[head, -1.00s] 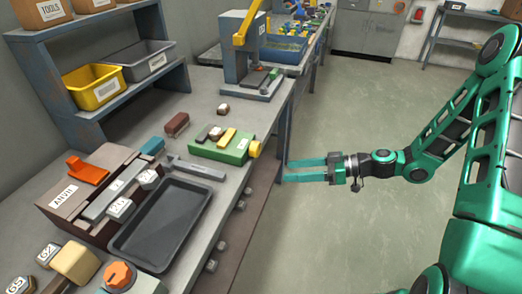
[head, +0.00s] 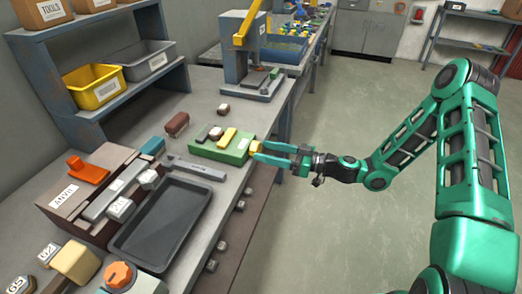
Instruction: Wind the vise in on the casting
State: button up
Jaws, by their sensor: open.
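The green vise (head: 222,149) sits at the right edge of the bench, with a yellow knob (head: 256,147) on its right end. On top are a yellow bar (head: 227,136) and, left of it, a small pale grey piece (head: 215,132), which may be the casting; the view is too small to be sure. My gripper (head: 264,151) is open and level, pointing left, with its green fingertips at the yellow knob. The knob appears to lie between or just at the tips; contact cannot be told.
A grey flat bar (head: 196,167) and a dark tray (head: 164,222) lie in front of the vise. A brown block (head: 177,123) and a small pale-topped block (head: 223,109) lie behind it. A press (head: 243,60) stands further back. The floor right of the bench is clear.

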jog(key=shift+x, duration=1.3)
jog(key=shift+c, duration=0.6)
jog(key=c, duration=0.9)
jog(key=shift+d+m, duration=0.1)
jog(key=shift+m, duration=1.5)
jog(key=shift+w, duration=0.1)
jog(key=o, duration=1)
jog(key=v, duration=1)
jog(key=shift+d, duration=0.35)
jog(key=shift+s+f, duration=0.1)
jog(key=shift+s, duration=0.15)
